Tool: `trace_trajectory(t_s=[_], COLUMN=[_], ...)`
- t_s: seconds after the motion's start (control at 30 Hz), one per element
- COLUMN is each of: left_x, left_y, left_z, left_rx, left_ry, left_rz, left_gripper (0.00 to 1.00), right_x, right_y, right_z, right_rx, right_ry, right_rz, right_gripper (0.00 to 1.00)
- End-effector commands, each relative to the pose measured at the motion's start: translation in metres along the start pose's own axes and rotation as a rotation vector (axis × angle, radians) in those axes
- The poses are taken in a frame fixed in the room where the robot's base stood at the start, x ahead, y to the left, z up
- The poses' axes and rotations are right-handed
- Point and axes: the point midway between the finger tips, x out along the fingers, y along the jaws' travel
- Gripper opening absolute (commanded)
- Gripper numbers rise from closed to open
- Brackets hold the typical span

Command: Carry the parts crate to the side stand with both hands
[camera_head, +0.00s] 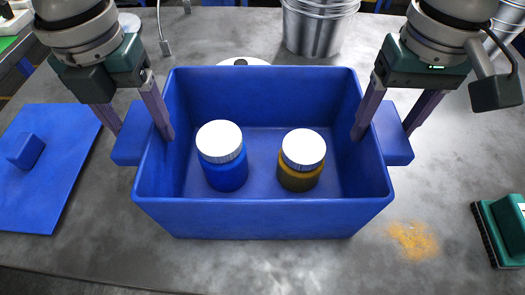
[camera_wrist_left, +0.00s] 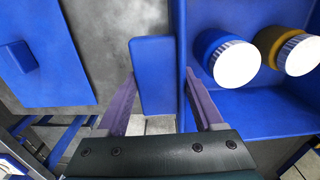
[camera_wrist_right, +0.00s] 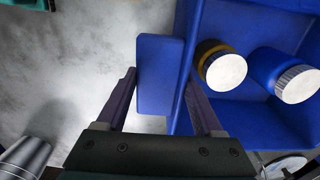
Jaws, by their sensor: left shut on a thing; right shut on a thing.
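The blue parts crate (camera_head: 262,217) is in the middle of the head view, with a block-like handle on each side. It holds a blue jar (camera_head: 222,155) and an amber jar (camera_head: 300,160), both upright with white lids. My left gripper (camera_head: 143,135) is shut on the left side, with one finger inside the wall and one outside the left handle (camera_wrist_left: 153,75). My right gripper (camera_head: 383,132) is shut on the right side in the same way, around the right handle (camera_wrist_right: 158,75). Whether the crate's bottom touches the table cannot be told.
A blue lid with a knob (camera_head: 40,190) lies on the grey table (camera_head: 250,270) at the left. Metal pails (camera_head: 317,30) stand behind the crate. A green brush (camera_head: 503,228) lies at the right, near some orange powder (camera_head: 412,238). The table's front is clear.

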Motion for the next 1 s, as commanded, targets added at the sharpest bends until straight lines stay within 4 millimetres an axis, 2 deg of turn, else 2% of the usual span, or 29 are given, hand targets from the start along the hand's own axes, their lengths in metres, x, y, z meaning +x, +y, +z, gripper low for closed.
trace_trajectory(t_s=[0.03,0.4,1.0], left_x=[-0.0002,-0.0003,-0.0053], left_y=[0.0001,0.0001,-0.0001], left_z=[0.0001,0.0002,0.0008], left_rx=[0.000,-0.001,-0.001], left_ry=[0.000,0.000,-0.002], left_rz=[0.000,0.000,-0.001], left_gripper=[0.39,0.00,0.00], right_x=[-0.0002,-0.0003,-0.0053], right_y=[0.0000,0.0001,-0.0001], right_z=[-0.0001,-0.0001,-0.0008], right_rx=[0.000,0.000,0.001], right_ry=[0.000,0.000,0.002], right_rz=[0.000,0.000,-0.001], right_gripper=[0.39,0.00,0.00])
